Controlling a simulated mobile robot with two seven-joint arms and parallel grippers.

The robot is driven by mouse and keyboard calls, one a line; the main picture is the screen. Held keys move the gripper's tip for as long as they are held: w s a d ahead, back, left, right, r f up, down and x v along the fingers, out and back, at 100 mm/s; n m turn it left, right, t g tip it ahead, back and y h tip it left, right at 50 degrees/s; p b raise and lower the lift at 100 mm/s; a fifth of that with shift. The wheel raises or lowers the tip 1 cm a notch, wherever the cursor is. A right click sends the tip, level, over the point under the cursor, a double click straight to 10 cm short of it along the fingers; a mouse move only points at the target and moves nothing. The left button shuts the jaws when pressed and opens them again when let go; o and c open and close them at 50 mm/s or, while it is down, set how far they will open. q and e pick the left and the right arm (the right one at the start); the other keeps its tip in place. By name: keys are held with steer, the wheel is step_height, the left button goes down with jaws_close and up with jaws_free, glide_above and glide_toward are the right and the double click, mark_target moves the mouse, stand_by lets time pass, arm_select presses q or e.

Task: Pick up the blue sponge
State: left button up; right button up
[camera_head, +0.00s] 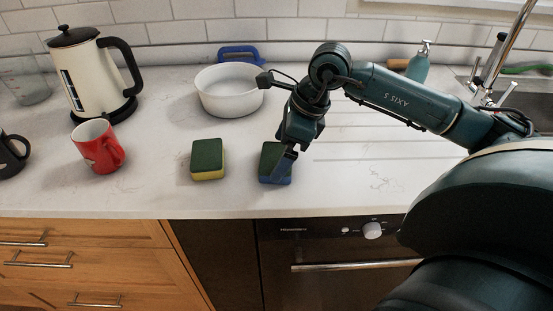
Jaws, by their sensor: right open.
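The blue sponge (270,160) lies flat on the white countertop, with a dark green top and blue sides. My right gripper (282,173) points down over its right part and hides some of it. The gripper is open; I cannot tell whether its fingers touch the sponge. A similar yellow sponge (207,160) with a green top lies to the left, apart from it. My left gripper is not in view.
A white bowl (229,92) stands behind the sponges. A red mug (98,147), a cream kettle (91,75) and a dark mug (12,154) stand to the left. A soap dispenser (419,64) and sink are at back right. The counter's front edge is close to the sponges.

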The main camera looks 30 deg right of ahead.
mark_target(279, 157)
steer(key=shift+w+a+f, duration=0.15)
steer(key=shift+a+f, duration=0.05)
steer(key=shift+f, duration=0.3)
steer(key=c, duration=0.5)
steer(key=shift+o, duration=0.2)
step_height(279, 157, up, 10)
